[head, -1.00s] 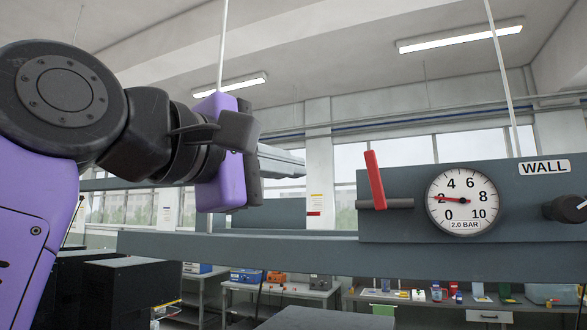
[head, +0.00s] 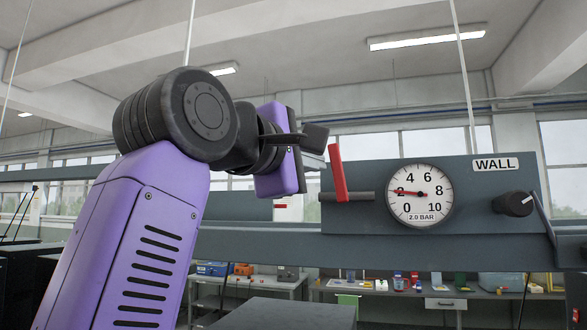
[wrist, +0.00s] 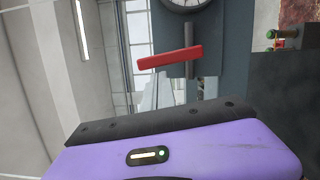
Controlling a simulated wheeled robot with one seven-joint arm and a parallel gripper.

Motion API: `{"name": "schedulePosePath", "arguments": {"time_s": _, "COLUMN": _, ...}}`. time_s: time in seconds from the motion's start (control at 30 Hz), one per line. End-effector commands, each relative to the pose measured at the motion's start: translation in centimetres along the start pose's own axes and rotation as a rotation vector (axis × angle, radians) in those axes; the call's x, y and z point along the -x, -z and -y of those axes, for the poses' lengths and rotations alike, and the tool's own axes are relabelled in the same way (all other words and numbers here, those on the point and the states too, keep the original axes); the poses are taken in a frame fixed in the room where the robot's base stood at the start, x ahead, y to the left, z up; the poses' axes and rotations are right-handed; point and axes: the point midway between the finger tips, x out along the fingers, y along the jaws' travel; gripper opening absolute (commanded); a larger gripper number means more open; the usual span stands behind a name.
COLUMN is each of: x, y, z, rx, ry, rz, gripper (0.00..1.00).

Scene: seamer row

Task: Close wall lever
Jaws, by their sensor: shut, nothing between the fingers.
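The red wall lever (head: 338,172) stands nearly upright, its top leaning slightly left, on a grey stub pipe (head: 362,196) at the left of the panel marked WALL (head: 495,164). In the wrist view the lever (wrist: 170,57) lies across the picture, beyond my fingers. My gripper (head: 314,160) is shut and empty, just left of the lever's upper part. Its pale fingers (wrist: 168,95) also show in the wrist view. I cannot tell whether they touch the lever. The round gauge (head: 420,194) reads 2.0 BAR.
A black knob (head: 513,204) sits on the panel's right side. A long grey beam (head: 400,246) runs below the panel. Benches with small items (head: 400,283) stand behind. Dark boxes (head: 15,280) are at the lower left. The air left of the lever holds my arm.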

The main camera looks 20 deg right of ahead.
Motion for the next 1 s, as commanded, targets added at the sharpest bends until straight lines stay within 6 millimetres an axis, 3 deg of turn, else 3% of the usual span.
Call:
{"name": "schedulePosePath", "arguments": {"time_s": 0.43, "x": 0.0, "y": -0.4, "z": -0.1, "rx": -0.008, "ry": 0.001, "rz": -0.001, "gripper": 0.00}}
{"name": "schedulePosePath", "arguments": {"time_s": 0.63, "x": -0.3, "y": -1.7, "z": -0.1, "rx": -0.094, "ry": 0.023, "rz": -0.003, "gripper": 0.00}}
{"name": "schedulePosePath", "arguments": {"time_s": 1.0, "x": -0.6, "y": -2.6, "z": -0.4, "rx": -0.094, "ry": 0.022, "rz": 0.009, "gripper": 0.00}}
